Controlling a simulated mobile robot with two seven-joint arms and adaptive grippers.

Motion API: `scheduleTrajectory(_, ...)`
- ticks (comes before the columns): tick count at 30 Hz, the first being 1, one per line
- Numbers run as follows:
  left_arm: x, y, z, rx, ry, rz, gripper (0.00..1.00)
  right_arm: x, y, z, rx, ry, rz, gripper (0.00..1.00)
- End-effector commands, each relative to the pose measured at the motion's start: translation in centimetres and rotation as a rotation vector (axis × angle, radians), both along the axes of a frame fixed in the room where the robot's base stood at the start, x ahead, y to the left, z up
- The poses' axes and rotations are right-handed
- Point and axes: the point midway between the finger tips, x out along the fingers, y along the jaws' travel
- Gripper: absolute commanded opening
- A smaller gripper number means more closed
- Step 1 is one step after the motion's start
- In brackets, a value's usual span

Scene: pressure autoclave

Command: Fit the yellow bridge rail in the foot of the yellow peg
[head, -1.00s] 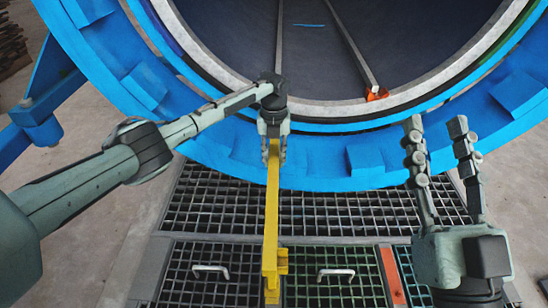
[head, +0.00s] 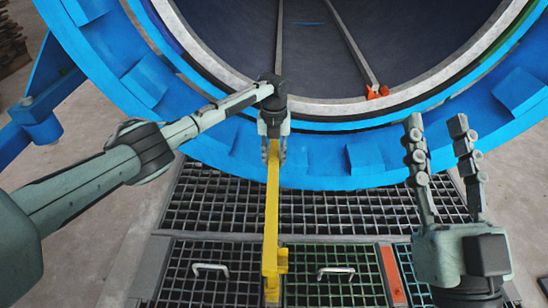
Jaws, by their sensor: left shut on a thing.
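The yellow bridge rail (head: 271,215) is a long bar with a small block near its lower end. My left gripper (head: 273,150) is shut on its upper end, and the rail extends from there toward the bottom of the head view, above the floor grating. I cannot see a yellow peg or its foot for certain. My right gripper (head: 442,125) is open and empty at the right, its two fingers apart and pointing up toward the blue ring.
The blue autoclave ring (head: 330,165) spans the upper view around a dark chamber. Two grey rails (head: 347,38) run inside it; an orange piece (head: 377,92) sits at the right one's end. The floor grating (head: 340,215) has white handles (head: 336,272) and an orange-red strip (head: 392,275).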

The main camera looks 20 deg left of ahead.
Motion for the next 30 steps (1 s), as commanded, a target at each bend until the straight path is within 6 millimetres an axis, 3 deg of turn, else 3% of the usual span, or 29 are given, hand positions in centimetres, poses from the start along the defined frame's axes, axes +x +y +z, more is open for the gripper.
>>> scheduleTrajectory(30, 0.0, 0.0, -1.5, -0.002, 0.002, 0.0, 0.0, 0.0, 0.0, -0.9, 0.0, 0.0, 0.0, 0.4)
